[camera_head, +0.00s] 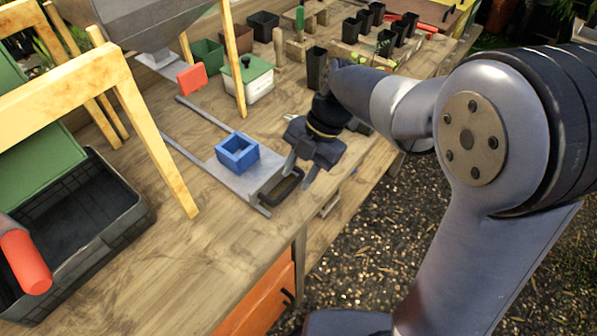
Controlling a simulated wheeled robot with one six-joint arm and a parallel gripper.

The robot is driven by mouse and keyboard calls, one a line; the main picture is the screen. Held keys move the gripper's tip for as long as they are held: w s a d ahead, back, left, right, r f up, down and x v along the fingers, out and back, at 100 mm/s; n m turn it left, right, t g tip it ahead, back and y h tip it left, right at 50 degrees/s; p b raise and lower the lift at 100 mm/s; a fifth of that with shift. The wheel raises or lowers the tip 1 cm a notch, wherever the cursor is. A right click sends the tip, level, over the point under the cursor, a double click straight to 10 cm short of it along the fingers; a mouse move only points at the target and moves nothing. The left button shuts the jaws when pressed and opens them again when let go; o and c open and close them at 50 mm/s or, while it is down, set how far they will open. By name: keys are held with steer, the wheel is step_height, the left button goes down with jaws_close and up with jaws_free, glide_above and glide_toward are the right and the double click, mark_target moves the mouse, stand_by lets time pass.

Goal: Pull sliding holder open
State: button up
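The sliding holder is a flat grey plate (222,176) between two metal rails on the wooden bench, with a blue square cup (238,153) on top. Its dark loop handle (284,190) sticks out at the plate's front end, on the right. My gripper (297,178) points down at the handle with its two fingers apart. One finger is on the plate side and the other on the outer side of the handle's far end. I cannot tell whether either finger touches the handle. The gripper body hides the area just behind it.
A black crate (112,240) is at left, with a red-ended cylinder (25,262). A white box with green lid (248,83) and black pots (352,30) stand farther back. The bench edge is right of the handle.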

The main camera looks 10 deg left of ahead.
steer(key=v, duration=1)
steer(key=x, duration=1)
steer(key=shift+s+a+f, duration=0.1)
steer(key=shift+f, duration=0.25)
steer(key=shift+w+a, duration=0.2)
steer(key=shift+a, duration=0.15)
